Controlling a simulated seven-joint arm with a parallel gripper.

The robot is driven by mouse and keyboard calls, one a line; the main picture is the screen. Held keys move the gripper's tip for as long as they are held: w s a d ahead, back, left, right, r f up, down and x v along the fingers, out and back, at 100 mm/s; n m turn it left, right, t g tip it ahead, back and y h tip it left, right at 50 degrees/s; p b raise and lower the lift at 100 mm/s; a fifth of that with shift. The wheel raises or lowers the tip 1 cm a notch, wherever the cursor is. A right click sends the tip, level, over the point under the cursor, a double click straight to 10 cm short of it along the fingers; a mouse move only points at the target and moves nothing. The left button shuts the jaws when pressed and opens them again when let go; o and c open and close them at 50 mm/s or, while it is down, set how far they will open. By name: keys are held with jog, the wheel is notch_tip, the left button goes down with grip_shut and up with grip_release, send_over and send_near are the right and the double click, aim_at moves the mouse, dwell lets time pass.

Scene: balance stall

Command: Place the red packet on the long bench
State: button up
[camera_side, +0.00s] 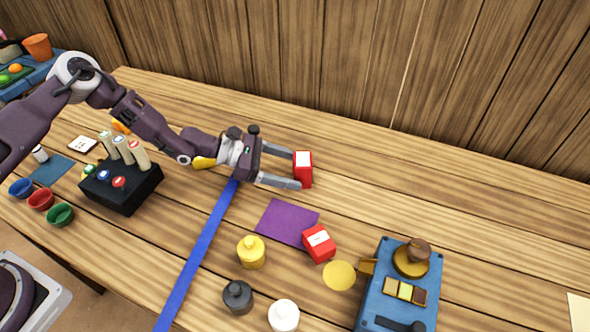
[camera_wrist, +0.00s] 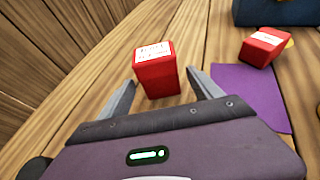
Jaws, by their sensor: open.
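One red packet (camera_side: 303,169) with a white label stands upright on the wooden bench (camera_side: 420,190). In the wrist view this packet (camera_wrist: 156,70) is at the open end of my gripper, between the lines of the two fingers. My gripper (camera_side: 290,170) is open around or just short of it; contact cannot be told. A second red packet (camera_side: 319,244) with a white label sits at the corner of a purple mat (camera_side: 284,221). It also shows in the wrist view (camera_wrist: 262,47), to the right, apart from my gripper.
A blue strip (camera_side: 198,256) crosses the bench. A blue balance device (camera_side: 372,308) is at right. A black block with sticks (camera_side: 121,186) is at left. The back right is clear.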

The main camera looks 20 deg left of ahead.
jog(key=v, duration=1)
jog(key=shift+s+a+r, duration=0.1)
jog(key=shift+s+a, duration=0.1)
jog(key=s+d+r+m+g+y, duration=0.1)
jog(key=s+r+m+g+y, duration=0.1)
jog(key=s+r+m, duration=0.65)
jog(key=s+d+r+m+g+y, duration=0.1)
jog(key=s+r+m+g+y, duration=0.15)
jog(key=s+r+m, duration=0.65)
jog(key=s+a+r+m+t+y, duration=0.2)
jog(key=s+a+r+y, duration=0.2)
jog(key=s, duration=0.4)
jog(key=s+a+r+m+t+y, duration=0.3)
jog(key=s+a+r+y, duration=0.1)
jog(key=s+a, duration=0.3)
jog(key=shift+s+a+r, duration=0.3)
jog(key=shift+s+r, duration=0.2)
jog(key=shift+r, duration=0.4)
